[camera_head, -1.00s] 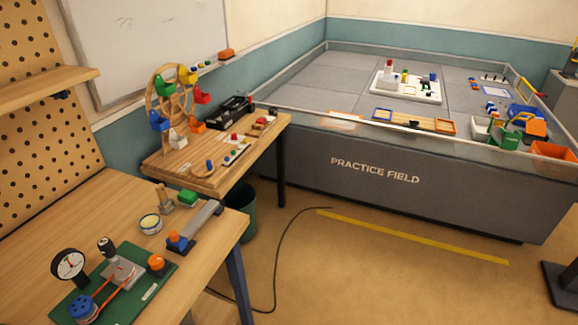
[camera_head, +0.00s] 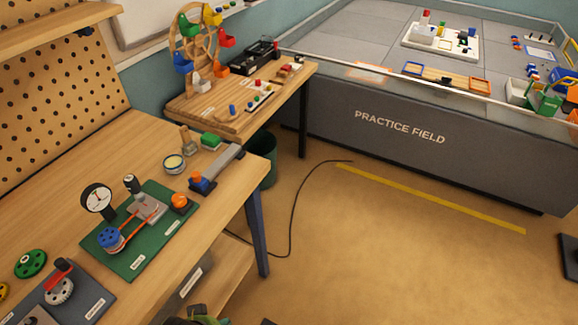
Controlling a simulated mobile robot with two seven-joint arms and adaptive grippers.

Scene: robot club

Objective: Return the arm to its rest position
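Neither of my arms nor grippers can be made out in the head view, so their pose and whether they hold anything are hidden. The workbench (camera_head: 222,204) at the left carries a green board (camera_head: 134,263) with a dial gauge (camera_head: 98,199), a blue pulley (camera_head: 111,238) and an orange belt. An orange knob (camera_head: 180,202) sits at that board's right edge. A dark board (camera_head: 92,301) with a red-handled part is partly cut off at the bottom left.
A wooden side table (camera_head: 210,119) holds a small Ferris wheel (camera_head: 196,45). The grey practice field (camera_head: 420,130) stands at the right. A black cable (camera_head: 291,215) and a yellow strip (camera_head: 430,199) lie on otherwise open floor. A dark bin (camera_head: 263,160) stands by the bench.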

